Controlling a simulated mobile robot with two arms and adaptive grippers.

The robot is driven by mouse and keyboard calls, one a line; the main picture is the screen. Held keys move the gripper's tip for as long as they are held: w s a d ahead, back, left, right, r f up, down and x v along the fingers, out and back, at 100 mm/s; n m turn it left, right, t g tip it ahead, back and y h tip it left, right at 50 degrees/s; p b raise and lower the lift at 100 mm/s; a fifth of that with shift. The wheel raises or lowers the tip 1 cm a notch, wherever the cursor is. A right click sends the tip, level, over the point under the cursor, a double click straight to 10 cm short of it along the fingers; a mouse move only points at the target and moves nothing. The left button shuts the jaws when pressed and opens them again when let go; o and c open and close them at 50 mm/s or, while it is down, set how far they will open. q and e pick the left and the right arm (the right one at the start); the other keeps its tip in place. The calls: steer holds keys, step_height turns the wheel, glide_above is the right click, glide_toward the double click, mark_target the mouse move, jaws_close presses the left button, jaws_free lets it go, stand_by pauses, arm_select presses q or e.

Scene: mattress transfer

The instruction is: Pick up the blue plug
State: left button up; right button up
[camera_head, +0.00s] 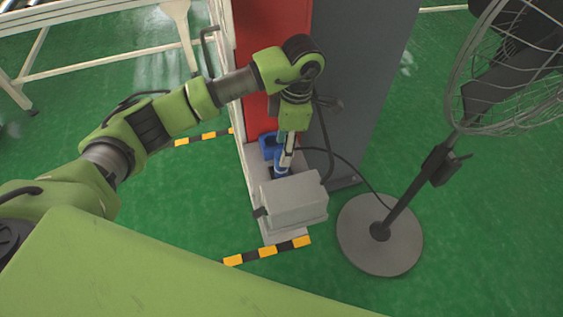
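The blue plug (281,170) is low at the foot of the red and grey panels, just behind a grey box. Only a small part of it shows, and a black cable runs from near it toward the fan. My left arm reaches in from the left and bends down, with the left gripper (286,158) pointing down right at the plug. The fingers overlap the plug in this view, and I cannot tell whether they are closed on it. A blue piece (267,146) shows just left of the gripper. My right gripper is not in view.
A grey box (295,202) stands in front of the plug on a pale base. A standing fan with a round grey foot (380,250) is on the right. The red panel (263,35) and the dark grey panel (362,70) rise behind. Yellow-black tape (267,251) marks the green floor.

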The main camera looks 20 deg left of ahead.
arm_select(q)
steer(key=shift+s+a+f+p, duration=0.15)
steer(key=shift+f+p, duration=0.2)
steer(key=shift+f, duration=0.2)
steer(key=shift+s+f+p, duration=0.1)
steer(key=shift+f+p, duration=0.25)
steer(key=shift+f, duration=0.2)
step_height(320, 180, down, 2)
steer(key=shift+a+f, duration=0.15)
steer(key=shift+f, duration=0.1)
steer(key=shift+f+p, duration=0.3)
steer(key=shift+f, duration=0.15)
steer(key=c, duration=1.2)
jaws_close()
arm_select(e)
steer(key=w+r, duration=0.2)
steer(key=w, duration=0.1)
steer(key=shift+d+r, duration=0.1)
